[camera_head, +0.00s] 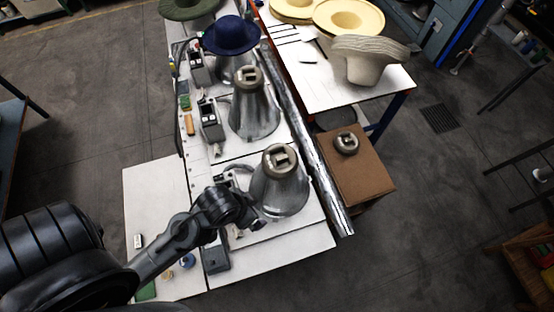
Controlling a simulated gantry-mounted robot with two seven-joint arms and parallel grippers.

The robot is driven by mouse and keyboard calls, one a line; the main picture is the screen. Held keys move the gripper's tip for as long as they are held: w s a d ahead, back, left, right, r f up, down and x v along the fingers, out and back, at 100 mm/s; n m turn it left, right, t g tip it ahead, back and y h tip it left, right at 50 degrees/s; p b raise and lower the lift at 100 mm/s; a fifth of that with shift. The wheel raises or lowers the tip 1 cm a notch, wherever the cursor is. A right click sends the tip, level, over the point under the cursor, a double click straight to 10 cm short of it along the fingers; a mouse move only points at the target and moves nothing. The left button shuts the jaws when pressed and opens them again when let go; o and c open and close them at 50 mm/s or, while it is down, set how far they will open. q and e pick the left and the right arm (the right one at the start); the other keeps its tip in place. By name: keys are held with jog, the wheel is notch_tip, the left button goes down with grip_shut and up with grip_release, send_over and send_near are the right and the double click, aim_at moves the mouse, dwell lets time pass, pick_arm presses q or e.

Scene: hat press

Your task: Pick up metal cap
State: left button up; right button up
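A small round metal cap (346,144) with a squared top sits on a brown box (360,185) to the right of the press table. My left gripper (257,221) is low at the left front side of the nearest metal cone (281,188), well to the left of the cap. Its fingers are dark and small here, so I cannot tell whether they are open or shut. My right gripper is not in view.
More metal cones (254,110) stand in a row on the white table (150,190), one under a blue hat (231,36). A long metal pipe (310,145) runs between the cones and the box. A table with pale hats (366,60) stands behind the box.

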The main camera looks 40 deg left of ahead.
pick_arm(q)
jog(key=shift+d, duration=0.2)
jog(key=shift+c, duration=0.3)
jog(key=shift+s+a, duration=0.1)
jog(key=shift+a, duration=0.05)
jog(key=c, duration=1.2)
